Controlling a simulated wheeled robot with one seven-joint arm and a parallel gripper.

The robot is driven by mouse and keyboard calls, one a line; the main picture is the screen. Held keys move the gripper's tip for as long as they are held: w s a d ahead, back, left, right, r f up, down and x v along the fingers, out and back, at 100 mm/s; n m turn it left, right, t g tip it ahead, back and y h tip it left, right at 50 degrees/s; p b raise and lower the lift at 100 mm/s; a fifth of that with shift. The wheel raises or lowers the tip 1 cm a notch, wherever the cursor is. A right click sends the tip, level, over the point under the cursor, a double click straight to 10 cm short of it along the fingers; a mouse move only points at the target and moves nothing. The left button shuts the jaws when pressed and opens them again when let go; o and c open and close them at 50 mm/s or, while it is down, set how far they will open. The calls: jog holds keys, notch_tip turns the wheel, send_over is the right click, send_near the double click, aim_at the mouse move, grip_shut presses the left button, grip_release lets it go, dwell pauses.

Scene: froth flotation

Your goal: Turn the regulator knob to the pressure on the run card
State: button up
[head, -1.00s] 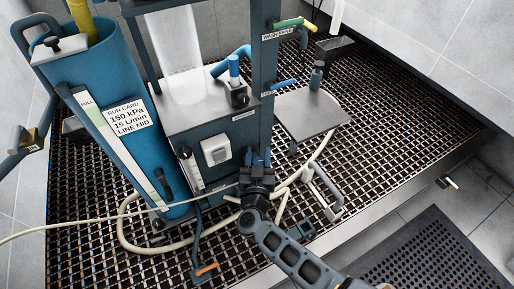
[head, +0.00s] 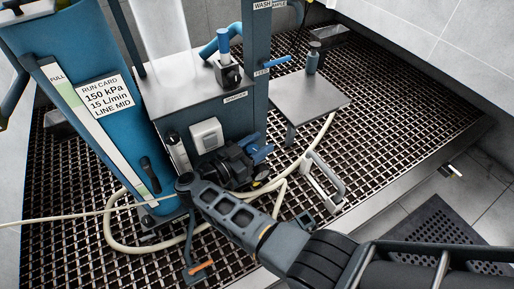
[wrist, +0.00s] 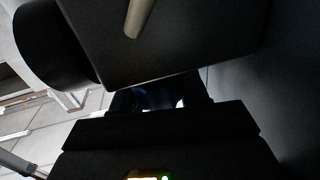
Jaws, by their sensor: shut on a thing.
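The run card (head: 107,95) on the blue column reads 150 kPa, 15 L/min, LINE MID. My gripper (head: 245,158) is low at the front of the blue machine, right of the white box. It is shut, apparently on the regulator knob, which the jaws and wrist mostly hide. In the wrist view my gripper (wrist: 160,100) is dark, with a dark bluish patch between its jaws and a large dark block above. I cannot read a pressure dial or the knob's angle.
The blue column (head: 75,60) stands left of the machine. A grey side table (head: 305,98) holds a small bottle (head: 313,58). A cream hose (head: 110,225) loops over the dark floor grating (head: 400,125). A grey handle frame (head: 325,180) stands right of my arm.

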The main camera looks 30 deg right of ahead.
jog(key=shift+m+g+b, duration=0.4)
jog(key=shift+m+g, duration=0.2)
jog(key=shift+g, duration=0.2)
jog(key=shift+s+g, duration=0.1)
jog(key=shift+g, duration=0.2)
jog(key=o, duration=1)
jog(key=shift+c, duration=0.2)
